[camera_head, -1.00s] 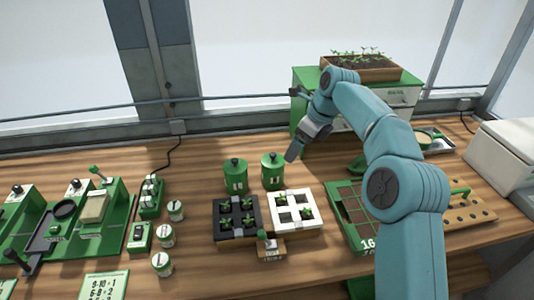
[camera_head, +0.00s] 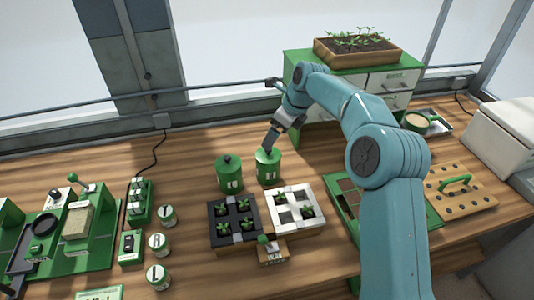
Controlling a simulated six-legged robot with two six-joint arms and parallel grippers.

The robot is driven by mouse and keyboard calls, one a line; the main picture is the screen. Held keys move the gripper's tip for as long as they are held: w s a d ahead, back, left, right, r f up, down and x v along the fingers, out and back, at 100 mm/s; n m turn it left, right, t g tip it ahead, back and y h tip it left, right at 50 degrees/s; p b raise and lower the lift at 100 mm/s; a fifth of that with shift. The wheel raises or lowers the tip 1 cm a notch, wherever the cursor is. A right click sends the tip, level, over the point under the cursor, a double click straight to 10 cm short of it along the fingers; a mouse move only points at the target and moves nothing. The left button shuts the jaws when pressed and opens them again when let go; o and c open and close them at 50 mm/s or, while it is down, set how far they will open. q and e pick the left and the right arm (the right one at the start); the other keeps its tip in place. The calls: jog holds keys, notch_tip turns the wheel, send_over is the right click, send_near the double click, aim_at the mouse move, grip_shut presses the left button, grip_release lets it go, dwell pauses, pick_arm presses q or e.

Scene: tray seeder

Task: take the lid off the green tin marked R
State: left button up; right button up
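Two green tins with dark-knobbed lids stand side by side on the bench. The left tin (camera_head: 229,178) has its lid on and its knob in plain sight. The right tin (camera_head: 268,172) has its knob hidden by my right gripper (camera_head: 269,147). The white labels on both tins are too small to read, so I cannot tell which is marked R. My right gripper points down, its fingertips at the top of the right tin. I cannot tell whether they are closed on the knob. My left gripper is out of view.
A black seedling tray (camera_head: 233,237) and a white seedling tray (camera_head: 277,210) stand just in front of the tins. Small white labelled pots (camera_head: 157,243) and green devices (camera_head: 138,203) are to the left. A green cabinet (camera_head: 325,62) with a planter stands behind right.

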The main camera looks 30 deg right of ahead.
aim_at(274, 156)
jog(key=x, duration=0.2)
jog(key=shift+a+f, duration=0.2)
jog(key=shift+f, duration=0.15)
jog(key=shift+w+f, duration=0.15)
jog(key=shift+f, duration=0.15)
jog(key=p+x, duration=0.1)
jog(key=x, duration=0.3)
jog(key=shift+a+f+p, duration=0.2)
jog(key=shift+p, duration=0.2)
jog(key=shift+w+d+f, duration=0.1)
jog(key=shift+f, duration=0.4)
jog(key=shift+r, duration=0.1)
jog(key=shift+c, duration=0.7)
jog(key=c, duration=0.5)
jog(key=shift+c, duration=0.7)
